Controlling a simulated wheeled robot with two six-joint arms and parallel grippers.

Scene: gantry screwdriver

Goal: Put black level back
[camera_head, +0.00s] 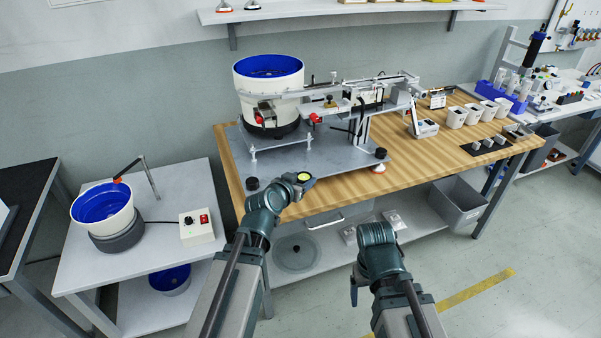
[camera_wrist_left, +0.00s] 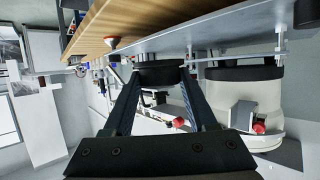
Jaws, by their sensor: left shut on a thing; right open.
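The black level (camera_head: 304,177) has a round yellow-green face that shows at the tip of my left gripper (camera_head: 300,184). In the left wrist view, the fingers of my left gripper (camera_wrist_left: 162,84) are shut on the dark round body of the level (camera_wrist_left: 160,74). The level is at the front edge of the grey machine plate (camera_head: 335,165); I cannot tell whether it touches it. My right gripper (camera_head: 356,286) is open, low in front of the wooden table (camera_head: 430,165), and its fingers are mostly hidden by my arm.
A white feeder bowl with blue inside (camera_head: 268,85) stands on the plate. A red-and-white button (camera_head: 378,169) is on the table. White cups (camera_head: 457,117) stand further right. The table's front right is clear.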

